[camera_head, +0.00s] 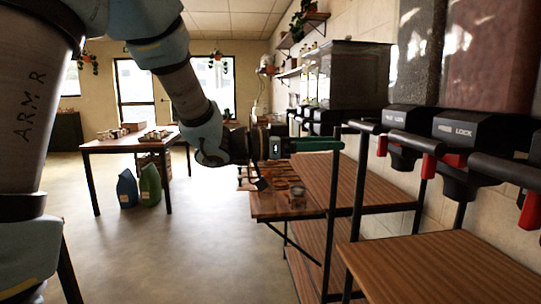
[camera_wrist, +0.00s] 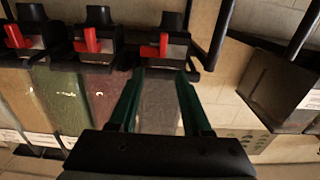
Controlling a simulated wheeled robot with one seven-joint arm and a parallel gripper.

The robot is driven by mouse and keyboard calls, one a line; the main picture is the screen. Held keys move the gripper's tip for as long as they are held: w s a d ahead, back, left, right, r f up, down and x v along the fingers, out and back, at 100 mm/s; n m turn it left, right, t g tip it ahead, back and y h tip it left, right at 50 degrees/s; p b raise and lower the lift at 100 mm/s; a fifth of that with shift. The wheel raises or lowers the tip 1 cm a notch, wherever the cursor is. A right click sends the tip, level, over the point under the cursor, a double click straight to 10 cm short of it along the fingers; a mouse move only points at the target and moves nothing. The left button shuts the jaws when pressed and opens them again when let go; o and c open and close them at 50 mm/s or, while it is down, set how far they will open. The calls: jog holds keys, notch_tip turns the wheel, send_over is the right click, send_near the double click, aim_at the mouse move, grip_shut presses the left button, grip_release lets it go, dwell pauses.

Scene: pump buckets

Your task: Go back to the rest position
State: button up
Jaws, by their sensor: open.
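My gripper (camera_head: 335,145) is at the end of my arm in the middle of the head view, its green fingers pointing right towards the dispensers, above the wooden shelf. In the wrist view my gripper (camera_wrist: 160,75) shows two green fingers spread apart with nothing between them. Behind the fingers in that view is a clear dispenser bin, seen upside down. I cannot tell how near the fingertips are to it.
Dispensers with red levers (camera_head: 429,166) line the right wall, above wooden shelves (camera_head: 450,265) on black posts. A small metal bowl (camera_head: 297,192) is on the shelf below my gripper. A table (camera_head: 125,143) stands at the back left with bags beneath. The floor (camera_head: 190,240) between is clear.

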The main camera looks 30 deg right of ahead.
jog(key=w+a+f+n+t+y, duration=0.1)
jog(key=w+a+f+n+t, duration=0.15)
jog(key=w+t, duration=0.35)
jog(key=w+a+f+n+t, duration=0.2)
jog(key=w+a+n+t, duration=0.2)
jog(key=w, duration=0.5)
jog(key=w+a+f+n+t+y, duration=0.3)
jog(key=w+a+y, duration=0.1)
jog(key=a, duration=0.3)
jog(key=w+a+f+n+t+y, duration=0.2)
jog(key=w+a+f+n+y, duration=0.15)
jog(key=a, duration=0.35)
jog(key=s+a+f+n+g+y, duration=0.1)
jog(key=a+f+n+y, duration=0.2)
jog(key=a, duration=0.5)
jog(key=s+a+f+n+g+y, duration=0.1)
jog(key=s+a+f+y, duration=0.15)
jog(key=a+f, duration=0.4)
jog(key=s+a+f+n+g+y, duration=0.2)
jog(key=s+a+n+g, duration=0.2)
jog(key=s+a, duration=0.6)
jog(key=shift+s+f+g+y, duration=0.3)
jog(key=shift+s+g, duration=0.2)
jog(key=shift+s, duration=0.3)
